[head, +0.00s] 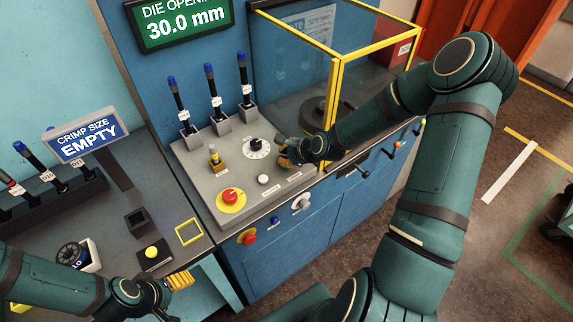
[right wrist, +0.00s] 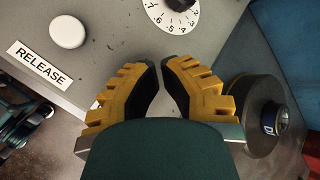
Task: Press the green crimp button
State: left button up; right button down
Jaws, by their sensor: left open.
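No green crimp button is visible in either view; the panel spot under my right gripper (head: 286,156) is hidden in the head view. That gripper is over the right part of the sloped grey control panel (head: 196,165), beside a numbered dial (head: 257,149). In the right wrist view, its yellow fingers (right wrist: 161,66) converge, with a narrow gap at the tips and nothing seen between them. The white button (right wrist: 67,32) labelled RELEASE is left of the fingers. My left gripper (head: 181,281) is open and empty over the left bench's front edge.
A red stop button (head: 230,196) on a yellow ring and several upright levers (head: 213,90) are on the press. A yellow-framed clear guard (head: 334,100) stands close to my right forearm. The size sign (head: 86,138) reads EMPTY; the die display (head: 180,20) reads 30.0 mm.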

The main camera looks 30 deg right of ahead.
jog(key=shift+f, duration=0.5)
dwell(0.4)
jog(key=shift+r, duration=0.15)
jog(key=shift+r+p, duration=0.55)
jog(key=shift+r, duration=0.25)
jog(key=shift+r+p, duration=2.1)
jog(key=shift+r, duration=0.4)
